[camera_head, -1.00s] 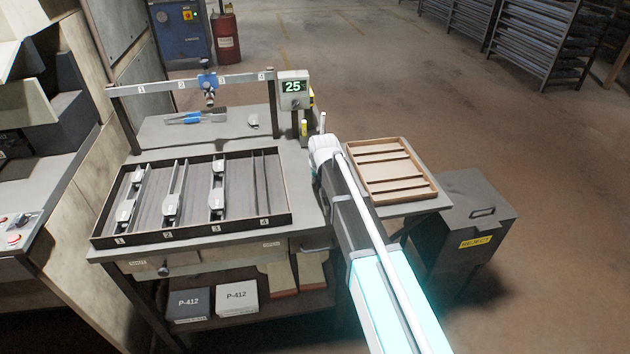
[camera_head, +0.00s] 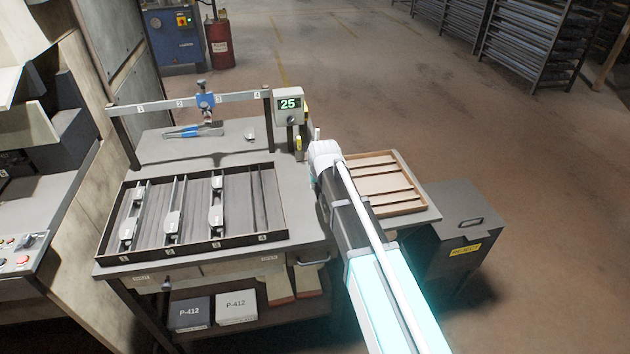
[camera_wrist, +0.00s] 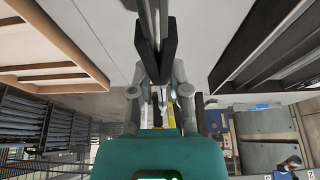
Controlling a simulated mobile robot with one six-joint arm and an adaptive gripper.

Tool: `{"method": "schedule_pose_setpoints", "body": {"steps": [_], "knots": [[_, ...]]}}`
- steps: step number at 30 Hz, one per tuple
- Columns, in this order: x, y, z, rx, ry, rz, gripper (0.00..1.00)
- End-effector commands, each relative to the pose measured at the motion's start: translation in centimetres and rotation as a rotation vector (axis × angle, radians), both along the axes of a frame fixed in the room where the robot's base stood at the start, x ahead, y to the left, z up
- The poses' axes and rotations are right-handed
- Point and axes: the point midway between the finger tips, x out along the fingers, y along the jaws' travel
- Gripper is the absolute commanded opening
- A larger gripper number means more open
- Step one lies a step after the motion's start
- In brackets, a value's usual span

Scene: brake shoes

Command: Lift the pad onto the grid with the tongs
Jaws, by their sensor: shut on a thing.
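My gripper (camera_wrist: 155,65) has its dark fingers shut on a thin grey two-strip metal tool, which looks like the tongs (camera_wrist: 150,14). The tool's far end leaves the top of the wrist view. In the head view my arm hides the fingers and most of the tool. A small pale pad (camera_head: 249,134) lies on the bench behind the dark tray, apart from my gripper. The dark tray with numbered columns (camera_head: 190,250) looks like the grid. Pale pieces lie in columns 1 to 3; column 4 looks empty.
A wooden divided tray (camera_head: 420,187) stands right of my arm. A gantry rail (camera_head: 160,106) with a blue slider crosses behind the dark tray, beside a display reading 25 (camera_head: 289,104). A blue-handled tool (camera_head: 182,133) lies beneath it. A reject bin (camera_head: 462,222) stands at right.

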Motion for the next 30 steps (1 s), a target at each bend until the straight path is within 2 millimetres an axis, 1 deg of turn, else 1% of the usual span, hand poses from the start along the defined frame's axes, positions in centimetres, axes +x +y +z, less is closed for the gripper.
{"method": "schedule_pose_setpoints", "body": {"steps": [1, 5, 6, 9, 15, 21, 30], "knots": [[-0.7, -0.4, 1.2, 0.000, 0.000, -0.001, 0.00], [-1.7, -1.0, 2.7, 0.001, -0.001, -0.001, 0.00], [-2.3, -1.4, 3.1, 0.000, 0.000, -0.001, 0.00], [-4.4, -2.6, 3.9, 0.001, -0.001, -0.001, 0.00], [-7.2, -4.3, 5.3, 0.002, -0.001, -0.001, 0.00], [-8.7, -5.3, 6.0, 0.001, -0.001, 0.000, 0.00], [-9.2, -5.7, 6.2, 0.001, -0.001, 0.001, 0.00]]}}
